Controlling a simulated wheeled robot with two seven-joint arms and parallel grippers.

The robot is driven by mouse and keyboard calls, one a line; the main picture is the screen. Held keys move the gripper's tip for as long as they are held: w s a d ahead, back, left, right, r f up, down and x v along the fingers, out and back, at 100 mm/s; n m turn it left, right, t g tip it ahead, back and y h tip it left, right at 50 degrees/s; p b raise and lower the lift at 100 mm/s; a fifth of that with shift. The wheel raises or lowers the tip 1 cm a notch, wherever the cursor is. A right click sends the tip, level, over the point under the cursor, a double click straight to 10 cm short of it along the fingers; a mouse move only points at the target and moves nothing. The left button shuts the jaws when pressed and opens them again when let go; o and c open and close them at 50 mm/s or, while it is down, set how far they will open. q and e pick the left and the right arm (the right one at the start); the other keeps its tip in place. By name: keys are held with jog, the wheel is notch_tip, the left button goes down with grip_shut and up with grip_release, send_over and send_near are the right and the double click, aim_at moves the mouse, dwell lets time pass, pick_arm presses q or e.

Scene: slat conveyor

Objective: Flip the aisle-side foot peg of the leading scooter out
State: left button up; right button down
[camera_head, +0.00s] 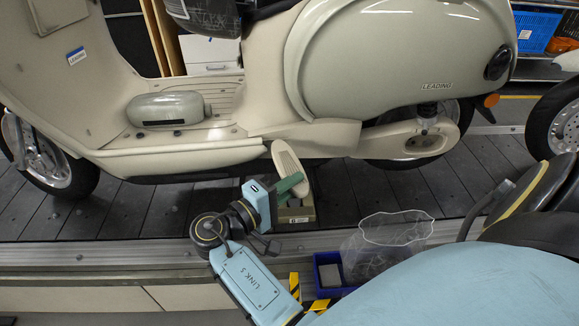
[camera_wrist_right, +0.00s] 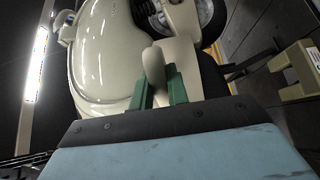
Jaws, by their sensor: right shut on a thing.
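The leading scooter (camera_head: 388,50), cream and grey-green with a "LEADING" label, stands upright on the conveyor and also fills much of the wrist view (camera_wrist_right: 105,60). Its cream foot peg (camera_head: 288,160) sticks up and out at a tilt below the rear end of the footboard. The peg also shows between the green fingers in the right wrist view (camera_wrist_right: 153,64). My right gripper (camera_head: 297,183) is shut on the peg, with a finger on either side of it. My left gripper is in neither view.
A beige block (camera_head: 296,215) stands on the conveyor slats (camera_head: 345,190) just below my right gripper. A blue bin (camera_head: 330,270) and a clear bag (camera_head: 385,245) are at the near edge. Another scooter's wheel (camera_head: 560,122) is at the right.

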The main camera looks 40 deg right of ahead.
jog(key=c, duration=1.4)
grip_release()
jog(key=shift+w, duration=0.1)
jog(key=shift+o, duration=0.2)
jog(key=a, duration=0.7)
jog(key=shift+a, duration=0.3)
